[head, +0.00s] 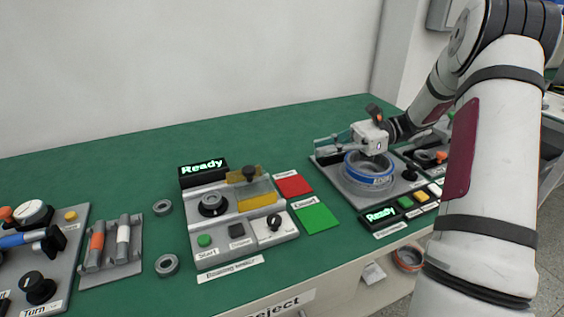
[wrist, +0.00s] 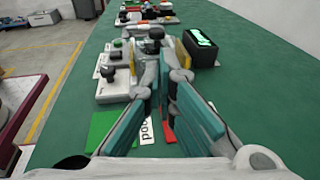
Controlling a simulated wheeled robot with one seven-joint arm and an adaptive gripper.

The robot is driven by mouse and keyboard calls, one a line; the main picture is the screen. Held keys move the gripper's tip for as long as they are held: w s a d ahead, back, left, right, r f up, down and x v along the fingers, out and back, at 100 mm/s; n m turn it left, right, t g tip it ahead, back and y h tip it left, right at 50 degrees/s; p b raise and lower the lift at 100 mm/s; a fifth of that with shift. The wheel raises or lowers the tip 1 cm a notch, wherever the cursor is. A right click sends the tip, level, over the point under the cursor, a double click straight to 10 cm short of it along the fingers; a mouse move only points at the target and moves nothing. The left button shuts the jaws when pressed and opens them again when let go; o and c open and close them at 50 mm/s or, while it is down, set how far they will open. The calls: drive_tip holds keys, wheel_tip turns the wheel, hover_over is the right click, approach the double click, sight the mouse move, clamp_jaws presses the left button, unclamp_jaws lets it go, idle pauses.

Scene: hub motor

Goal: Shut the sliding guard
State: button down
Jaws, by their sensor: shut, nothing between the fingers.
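The bearing station (head: 222,232) stands mid-bench, with a lit "Ready" display (head: 203,168). Its guard (head: 256,192) looks like a clear panel with yellow end pieces and a black knob (head: 249,173). The guard sits to the right of the round black holder (head: 212,205), which is uncovered. My gripper (head: 322,146) is over the right-hand station, well to the right of the guard, its fingers pointing left. In the wrist view my gripper (wrist: 166,78) is shut and empty, pointing toward the black knob (wrist: 155,34), apart from it. The yellow pieces are partly hidden there by the fingers.
Red (head: 293,186) and green (head: 317,217) pads lie between the stations. The right-hand station holds a blue-ringed hub (head: 368,170) below my gripper. Loose rings (head: 167,265) and a rack (head: 112,250) lie left. Bare green bench shows behind.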

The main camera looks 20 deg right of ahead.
drive_tip(key=b, duration=0.2)
approach(250, 181)
drive_tip(key=a, duration=0.1)
drive_tip(key=w+a+r, duration=0.1)
drive_tip(key=a, duration=0.1)
drive_tip(key=w+a, duration=0.1)
drive_tip(key=a, duration=0.1)
drive_tip(key=shift+a+r, duration=0.1)
drive_tip(key=shift+r, duration=0.15)
drive_tip(key=shift+a, duration=0.1)
drive_tip(key=p+x, duration=0.1)
drive_tip(key=x, duration=0.2)
drive_tip(key=s+r+x, duration=0.1)
drive_tip(key=x, duration=0.2)
drive_tip(key=p+x, duration=0.1)
drive_tip(key=x, duration=0.2)
drive_tip(key=shift+s+a+r+p, duration=0.2)
drive_tip(key=shift+a+p, duration=0.1)
drive_tip(key=shift+a, duration=0.1)
drive_tip(key=shift+d, duration=0.1)
